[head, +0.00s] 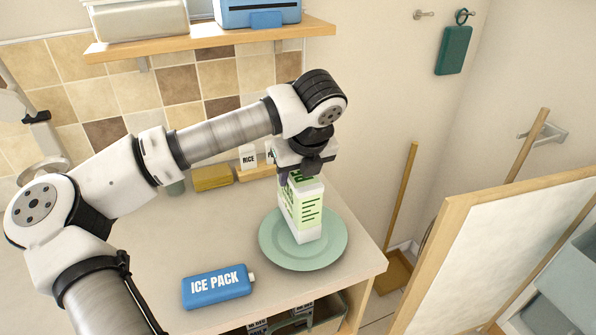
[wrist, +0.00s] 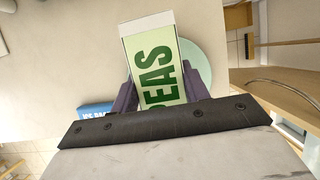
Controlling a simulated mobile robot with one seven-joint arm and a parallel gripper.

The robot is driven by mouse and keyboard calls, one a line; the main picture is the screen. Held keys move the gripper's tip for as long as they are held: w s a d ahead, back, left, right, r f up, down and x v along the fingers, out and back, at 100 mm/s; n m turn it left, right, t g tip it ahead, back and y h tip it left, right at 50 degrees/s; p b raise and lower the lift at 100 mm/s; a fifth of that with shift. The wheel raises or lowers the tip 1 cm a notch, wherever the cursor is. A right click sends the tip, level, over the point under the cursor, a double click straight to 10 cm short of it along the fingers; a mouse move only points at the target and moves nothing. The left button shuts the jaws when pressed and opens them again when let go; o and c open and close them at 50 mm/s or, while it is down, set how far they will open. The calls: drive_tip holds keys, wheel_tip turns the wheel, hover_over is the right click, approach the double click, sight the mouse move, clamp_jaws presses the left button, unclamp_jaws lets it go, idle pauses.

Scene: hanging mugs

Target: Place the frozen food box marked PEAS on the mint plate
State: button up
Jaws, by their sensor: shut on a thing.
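The frozen food box (head: 307,210) is white and pale green with dark green print. In the wrist view its label (wrist: 157,75) reads "EAS", the first letter being hidden. My gripper (head: 299,172) is shut on the box from above, and its two dark fingers (wrist: 157,97) flank the box in the wrist view. The box stands roughly upright over the mint plate (head: 335,249), its lower end within the rim. I cannot tell whether it touches the plate. The plate also shows behind the box in the wrist view (wrist: 200,65).
A blue ICE PACK (head: 217,287) lies on the counter left of the plate. A yellow item (head: 212,178) and a RICE box (head: 248,157) are by the tiled wall. A shelf (head: 210,40) hangs above. A wood-framed panel (head: 500,250) stands at right.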

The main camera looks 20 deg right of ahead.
drive_tip(key=shift+f+b, duration=0.3)
drive_tip(key=shift+b, duration=0.1)
drive_tip(key=o, duration=1.2)
drive_tip(key=shift+r, duration=0.15)
drive_tip(key=shift+r+p, duration=0.4)
drive_tip(key=shift+p, duration=0.3)
drive_tip(key=b+v, duration=0.4)
drive_tip(key=v, duration=0.7)
drive_tip(key=shift+s+r, duration=0.2)
drive_tip(key=shift+r, duration=0.1)
